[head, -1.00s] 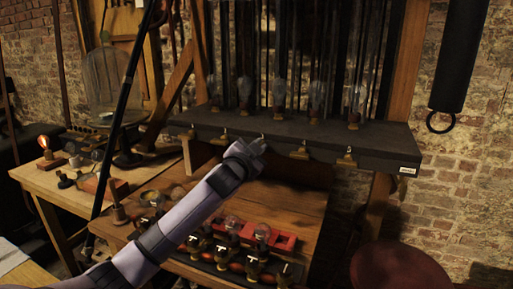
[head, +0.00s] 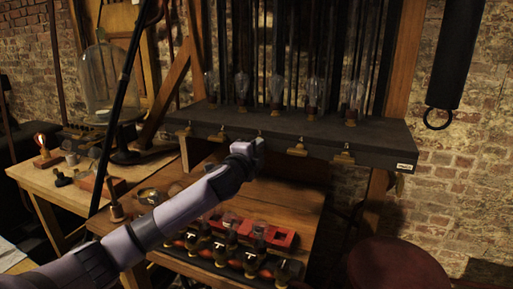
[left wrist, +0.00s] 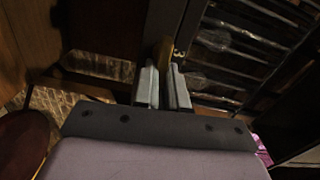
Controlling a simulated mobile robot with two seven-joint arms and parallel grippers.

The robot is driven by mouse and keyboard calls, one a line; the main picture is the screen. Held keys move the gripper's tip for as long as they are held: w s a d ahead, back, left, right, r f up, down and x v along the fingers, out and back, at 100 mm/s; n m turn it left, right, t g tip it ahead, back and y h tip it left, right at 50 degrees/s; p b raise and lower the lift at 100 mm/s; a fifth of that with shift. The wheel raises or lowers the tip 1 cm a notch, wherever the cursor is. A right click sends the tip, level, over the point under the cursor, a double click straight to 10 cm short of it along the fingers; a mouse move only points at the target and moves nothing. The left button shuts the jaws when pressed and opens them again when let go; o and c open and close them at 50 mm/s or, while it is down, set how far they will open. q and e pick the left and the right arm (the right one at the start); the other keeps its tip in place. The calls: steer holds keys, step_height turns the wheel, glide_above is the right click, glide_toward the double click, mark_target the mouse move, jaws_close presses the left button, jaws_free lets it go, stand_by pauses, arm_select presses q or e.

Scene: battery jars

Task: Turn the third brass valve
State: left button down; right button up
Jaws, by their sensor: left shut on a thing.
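Several brass valves hang in a row along the front edge of a dark shelf (head: 380,150). The third valve (head: 260,139) is at my left gripper (head: 259,150), which mostly hides it in the head view. In the left wrist view, a brass piece (left wrist: 163,52) stands between the fingers of the left gripper (left wrist: 165,84), next to a "3" mark on the dark surface. The left gripper is shut on this valve. The first (head: 187,131), second (head: 222,136), fourth (head: 297,150) and fifth (head: 343,158) valves are free. My right gripper is out of view.
Glass bulbs (head: 315,95) stand on the shelf above the valves. Below is a wooden bench (head: 295,205) with a red block (head: 285,238) and a row of dark jars (head: 250,262). A dark red round stool (head: 398,265) stands at the lower right.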

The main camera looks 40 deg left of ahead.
arm_select(q)
steer(key=shift+f+m, duration=0.1)
steer(key=shift+m, duration=0.4)
steer(key=c, duration=1.2)
jaws_free()
steer(key=shift+b+v, duration=0.7)
steer(key=shift+v, duration=2.9)
